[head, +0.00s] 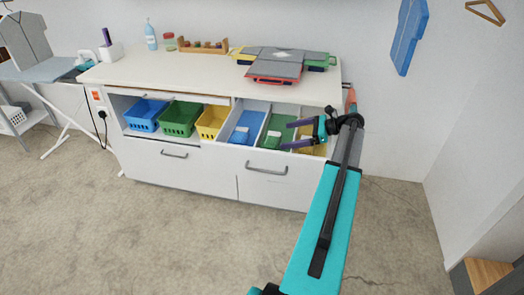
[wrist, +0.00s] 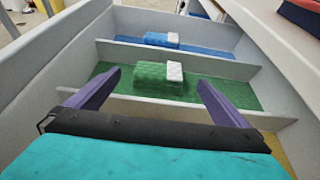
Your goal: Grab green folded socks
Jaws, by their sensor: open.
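The green folded socks (wrist: 157,77), with a white patterned end at the right, lie in the green-lined middle compartment of the open drawer. They also show in the head view (head: 273,139). My gripper (head: 288,136) is open and empty above the drawer, at its right side in the head view. In the wrist view its two purple fingers (wrist: 152,94) are spread to either side of the socks, nearer the camera than they are. The socks are not between the fingertips.
Blue folded socks (wrist: 161,39) lie in the blue compartment beyond a thin divider (wrist: 215,65). A yellow-lined compartment is mostly hidden under my gripper. Blue, green and yellow baskets (head: 180,118) stand left of the drawer. The countertop (head: 190,68) overhangs behind.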

